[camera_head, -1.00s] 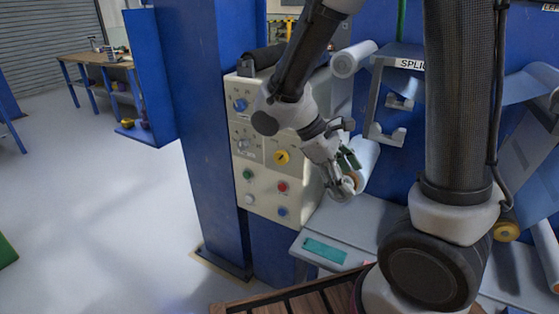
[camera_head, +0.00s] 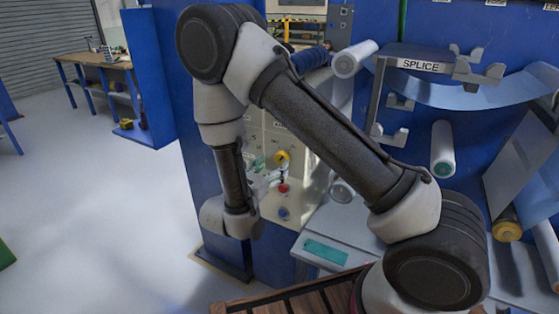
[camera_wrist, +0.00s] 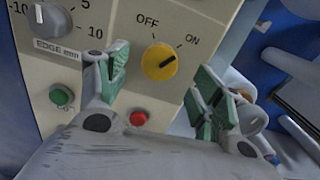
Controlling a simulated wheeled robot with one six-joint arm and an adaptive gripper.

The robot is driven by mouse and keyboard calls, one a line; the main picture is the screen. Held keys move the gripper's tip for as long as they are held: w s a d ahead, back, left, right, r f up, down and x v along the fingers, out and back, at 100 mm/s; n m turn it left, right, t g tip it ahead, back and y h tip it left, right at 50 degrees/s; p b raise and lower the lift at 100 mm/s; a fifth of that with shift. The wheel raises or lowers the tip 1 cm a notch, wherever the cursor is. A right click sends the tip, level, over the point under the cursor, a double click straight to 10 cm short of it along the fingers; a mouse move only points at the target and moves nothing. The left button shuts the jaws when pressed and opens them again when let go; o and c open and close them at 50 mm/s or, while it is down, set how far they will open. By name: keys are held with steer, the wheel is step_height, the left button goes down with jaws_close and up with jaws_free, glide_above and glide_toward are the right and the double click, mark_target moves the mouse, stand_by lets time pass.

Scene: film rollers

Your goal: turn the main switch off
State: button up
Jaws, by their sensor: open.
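The main switch is a round yellow knob (camera_wrist: 160,62) on the cream control panel, between OFF and ON labels. Its dark pointer line slants up to the right, toward ON. The knob shows in the gap between the fingers, beyond the tips. No contact with the knob is visible.
On the panel, a green button (camera_wrist: 61,94) is at left and a red button (camera_wrist: 138,118) below the knob. A grey dial (camera_wrist: 47,20) is upper left. White rollers (camera_head: 443,150) and the SPLICE bracket (camera_head: 425,66) stand right of the panel. Open floor (camera_head: 90,220) lies left.

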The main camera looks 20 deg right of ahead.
mark_target(280, 160)
steer(key=x, duration=0.5)
steer(key=shift+c, duration=0.4)
steer(key=c, duration=0.9)
